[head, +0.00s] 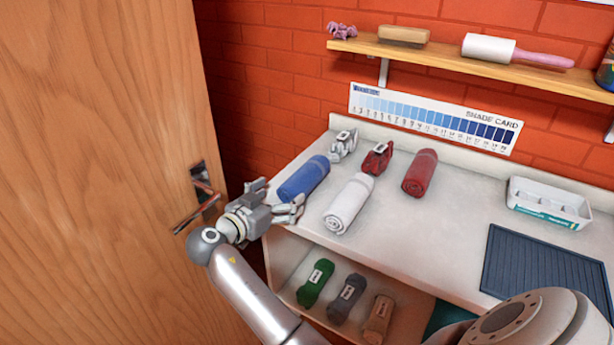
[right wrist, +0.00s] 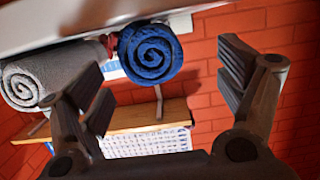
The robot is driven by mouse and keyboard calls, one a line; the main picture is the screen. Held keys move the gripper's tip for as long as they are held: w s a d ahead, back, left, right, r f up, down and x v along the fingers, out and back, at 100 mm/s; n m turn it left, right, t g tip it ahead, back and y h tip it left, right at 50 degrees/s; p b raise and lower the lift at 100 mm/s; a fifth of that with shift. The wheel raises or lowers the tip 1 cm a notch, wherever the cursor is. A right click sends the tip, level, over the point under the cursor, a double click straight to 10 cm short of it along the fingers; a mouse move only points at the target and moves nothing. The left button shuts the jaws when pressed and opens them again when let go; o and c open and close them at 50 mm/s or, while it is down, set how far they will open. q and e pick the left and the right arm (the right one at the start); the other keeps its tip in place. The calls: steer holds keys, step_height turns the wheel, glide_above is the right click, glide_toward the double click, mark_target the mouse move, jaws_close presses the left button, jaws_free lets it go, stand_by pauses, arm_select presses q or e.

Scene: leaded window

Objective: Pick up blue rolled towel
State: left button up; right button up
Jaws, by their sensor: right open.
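The blue rolled towel (head: 304,179) lies on the left part of the white counter, beside a white rolled towel (head: 348,204). My right gripper (head: 281,196) is open and empty at the counter's left edge, close to the near end of the blue towel. In the right wrist view the blue towel's spiral end (right wrist: 150,53) shows beyond and between the spread fingers (right wrist: 166,80), apart from both. The white towel's end (right wrist: 35,80) is at the left there, partly behind a finger. My left gripper is not in view.
A dark red rolled towel (head: 420,173), a red bundle (head: 377,158) and a grey bundle (head: 343,146) lie farther back. A white tray (head: 549,203) and dark ribbed mat (head: 545,263) are at right. A wooden door (head: 95,150) stands left of my arm.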

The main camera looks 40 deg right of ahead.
mark_target(300, 184)
steer(key=p+x, duration=0.1)
steer(key=x, duration=0.3)
steer(key=p+x, duration=0.1)
steer(key=x, duration=0.3)
steer(key=shift+s, duration=0.25)
steer(key=shift+w+d+f, duration=0.1)
steer(key=shift+d, duration=0.3)
steer(key=shift+d+f, duration=0.1)
steer(key=shift+f, duration=0.05)
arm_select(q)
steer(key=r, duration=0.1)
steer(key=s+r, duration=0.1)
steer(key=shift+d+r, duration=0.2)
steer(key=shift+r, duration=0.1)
arm_select(e)
steer(key=c, duration=0.9)
